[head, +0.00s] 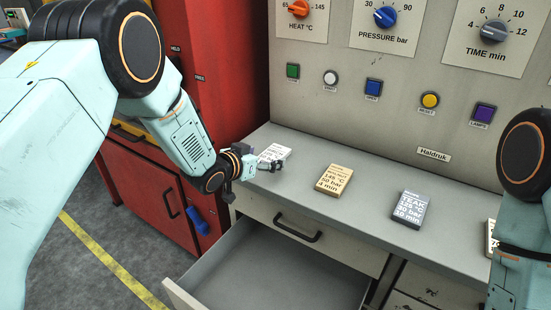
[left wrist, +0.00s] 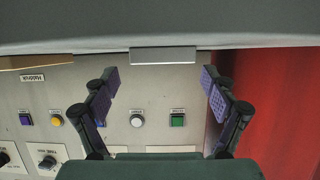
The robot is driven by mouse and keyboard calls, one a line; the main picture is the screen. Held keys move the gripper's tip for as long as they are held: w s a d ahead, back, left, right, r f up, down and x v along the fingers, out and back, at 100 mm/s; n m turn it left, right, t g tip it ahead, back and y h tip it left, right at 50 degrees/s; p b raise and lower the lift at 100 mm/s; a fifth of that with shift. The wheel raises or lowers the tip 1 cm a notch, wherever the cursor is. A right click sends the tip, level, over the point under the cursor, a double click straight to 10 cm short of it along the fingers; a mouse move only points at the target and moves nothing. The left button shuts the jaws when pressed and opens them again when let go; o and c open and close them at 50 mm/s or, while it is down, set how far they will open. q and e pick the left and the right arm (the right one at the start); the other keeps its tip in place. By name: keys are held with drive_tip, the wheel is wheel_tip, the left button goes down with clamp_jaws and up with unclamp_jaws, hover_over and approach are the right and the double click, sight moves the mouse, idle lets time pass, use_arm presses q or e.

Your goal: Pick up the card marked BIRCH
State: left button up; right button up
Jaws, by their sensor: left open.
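A white card (head: 273,153) lies at the left end of the grey counter; my left gripper covers part of it and its name is not legible. My left gripper (head: 268,167) is open and empty, low over the counter at this card's near side. In the left wrist view the card's pale edge (left wrist: 163,56) shows beyond and between the spread fingers (left wrist: 161,78). To the right lie a tan card (head: 334,179) with a name too small to read, a grey card (head: 410,207) marked TEAK, and a cream card (head: 491,238) mostly hidden by my right arm. I cannot read BIRCH on any card.
An open, empty-looking drawer (head: 275,275) juts out below the counter (head: 300,146). The panel behind carries knobs and buttons, among them a green button (head: 293,71). A red cabinet (head: 228,60) stands at the left. The counter between the cards is clear.

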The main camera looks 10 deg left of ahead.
sight(272, 155)
use_arm(q)
drive_tip(key=shift+w+f, duration=0.65)
drive_tip(key=shift+w, duration=0.3)
drive_tip(key=shift+w+d+f, duration=0.1)
drive_tip(key=shift+w+d, duration=0.05)
drive_tip(key=shift+w, duration=0.1)
drive_tip(key=shift+w+d, duration=0.1)
drive_tip(key=shift+d, duration=0.25)
drive_tip(key=shift+a, duration=0.25)
drive_tip(key=c, duration=0.4)
drive_tip(key=shift+d, duration=0.2)
drive_tip(key=c, duration=0.8)
use_arm(e)
drive_tip(key=shift+a+f, duration=0.3)
drive_tip(key=shift+f, duration=0.1)
